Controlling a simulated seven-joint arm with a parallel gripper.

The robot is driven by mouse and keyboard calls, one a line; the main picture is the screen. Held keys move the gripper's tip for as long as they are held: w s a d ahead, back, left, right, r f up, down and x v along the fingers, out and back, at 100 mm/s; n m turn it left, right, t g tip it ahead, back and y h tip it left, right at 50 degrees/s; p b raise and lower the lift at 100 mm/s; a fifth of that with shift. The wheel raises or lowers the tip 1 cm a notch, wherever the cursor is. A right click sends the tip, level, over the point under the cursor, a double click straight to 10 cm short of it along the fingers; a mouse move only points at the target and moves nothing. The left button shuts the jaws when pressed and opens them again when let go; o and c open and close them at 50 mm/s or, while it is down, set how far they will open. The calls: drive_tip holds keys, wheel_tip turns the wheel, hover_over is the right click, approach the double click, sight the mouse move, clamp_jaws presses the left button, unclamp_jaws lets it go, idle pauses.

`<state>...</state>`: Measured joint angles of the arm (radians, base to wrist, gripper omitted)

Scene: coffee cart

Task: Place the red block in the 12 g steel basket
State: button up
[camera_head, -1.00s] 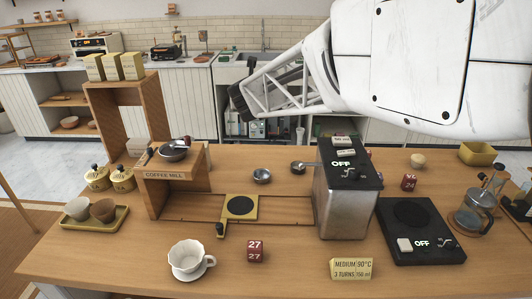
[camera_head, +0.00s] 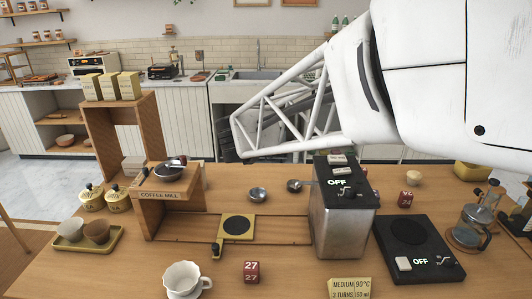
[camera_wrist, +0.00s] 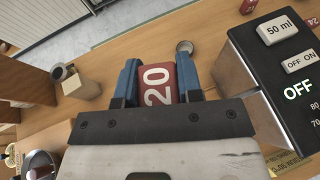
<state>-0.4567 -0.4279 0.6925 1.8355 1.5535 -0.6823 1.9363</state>
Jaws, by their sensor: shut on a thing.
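My gripper (camera_wrist: 157,82) is shut on a red block (camera_wrist: 157,84) marked 20, its blue fingers on both sides of the block. In the head view my gripper and this block are not visible; only my white arm shows. Two small steel cups stand mid-table in the head view: a plain round one (camera_head: 258,194) and one with a handle (camera_head: 295,185). I cannot read a 12 g mark on either. In the wrist view a round steel rim (camera_wrist: 185,46) shows just beyond the right finger, apart from the held block.
A steel dispenser (camera_head: 342,222) stands right of the cups; a black hot plate (camera_head: 418,240) is further right. A red block marked 27 (camera_head: 251,272) and a white cup (camera_head: 184,277) are near the front. Another red block (camera_head: 405,199) sits at right.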

wheel_tip(320, 180, down, 20)
drive_tip(key=s+d+m+h, duration=0.1)
drive_tip(key=s, duration=0.1)
drive_tip(key=shift+s+d+f, duration=0.15)
drive_tip(key=shift+d, duration=0.15)
idle(0.4)
hover_over(259, 196)
drive_tip(key=shift+s+d+f, duration=0.1)
drive_tip(key=shift+s+f, duration=0.35)
drive_tip(key=shift+f, duration=0.3)
drive_tip(key=shift+w, duration=0.1)
idle(0.4)
drive_tip(key=shift+w+f, duration=0.25)
drive_tip(key=shift+w, duration=0.1)
drive_tip(key=shift+f, duration=1.5)
